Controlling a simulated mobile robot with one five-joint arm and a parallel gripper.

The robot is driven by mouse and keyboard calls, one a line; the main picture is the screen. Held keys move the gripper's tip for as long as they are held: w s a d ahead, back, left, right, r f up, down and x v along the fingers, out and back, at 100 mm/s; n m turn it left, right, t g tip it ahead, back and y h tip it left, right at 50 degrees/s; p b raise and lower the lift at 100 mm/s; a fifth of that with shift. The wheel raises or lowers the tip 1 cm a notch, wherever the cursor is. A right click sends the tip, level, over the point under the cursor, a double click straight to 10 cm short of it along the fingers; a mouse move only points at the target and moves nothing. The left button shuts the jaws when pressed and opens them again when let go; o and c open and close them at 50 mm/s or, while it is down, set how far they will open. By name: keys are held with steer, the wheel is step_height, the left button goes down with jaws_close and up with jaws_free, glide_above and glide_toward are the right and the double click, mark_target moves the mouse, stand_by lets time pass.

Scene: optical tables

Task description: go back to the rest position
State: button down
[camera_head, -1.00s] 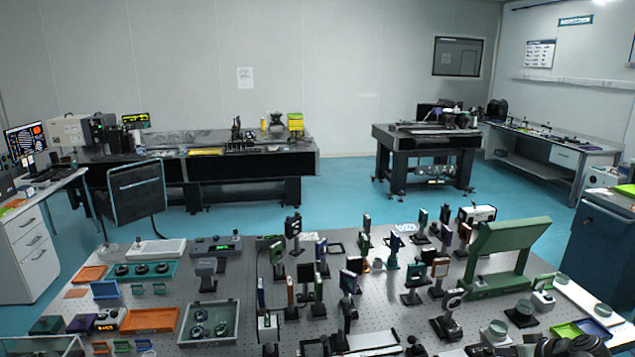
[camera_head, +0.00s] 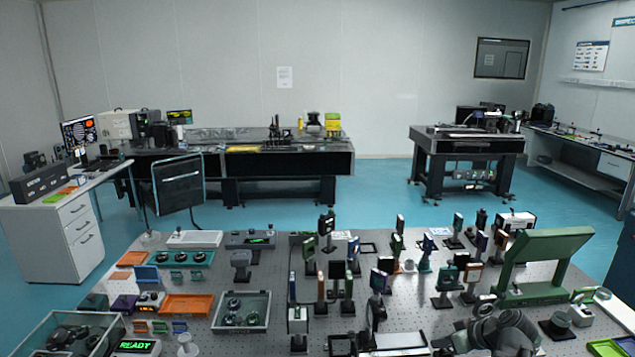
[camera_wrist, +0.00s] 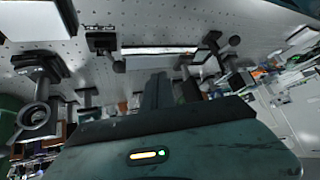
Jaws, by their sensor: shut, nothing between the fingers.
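My gripper (camera_wrist: 158,88) shows in the wrist view as two dark fingers close together, pointing up the picture from a dark green-grey body with a small lit yellow and green indicator. It is shut and holds nothing. It is over the perforated optical table (camera_wrist: 185,22), with mounts ahead of it and to both sides. In the head view, grey rounded links at the bottom right, near the table's front, look like my arm. The fingers cannot be made out there.
The optical table (camera_head: 275,268) is crowded with upright optic mounts. A large green frame (camera_head: 547,262) stands at the right. A grey tray (camera_head: 241,312) and orange trays (camera_head: 186,304) lie at the left. Blue floor (camera_head: 375,205) is open behind the table.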

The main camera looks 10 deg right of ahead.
steer(key=a+f+n+g, duration=0.1)
steer(key=a, duration=0.6)
steer(key=a+f+n+g, duration=0.1)
steer(key=a+g, duration=0.1)
steer(key=a, duration=0.6)
steer(key=w+a+f+g, duration=0.1)
steer(key=a+f, duration=0.1)
steer(key=a, duration=0.6)
steer(key=shift+a+n, duration=0.2)
steer(key=shift+n, duration=0.2)
steer(key=s+a+f+m+g+h, duration=0.1)
steer(key=s+a+f+g+h, duration=0.1)
steer(key=a, duration=0.3)
steer(key=s+d+m, duration=0.1)
steer(key=m, duration=0.1)
steer(key=s+d+m+h, duration=0.1)
steer(key=d+m, duration=0.1)
steer(key=d+m+g+h, duration=0.1)
steer(key=shift+s+d+f+m, duration=0.1)
steer(key=shift+s+d+m, duration=0.05)
steer(key=shift+s+m, duration=0.25)
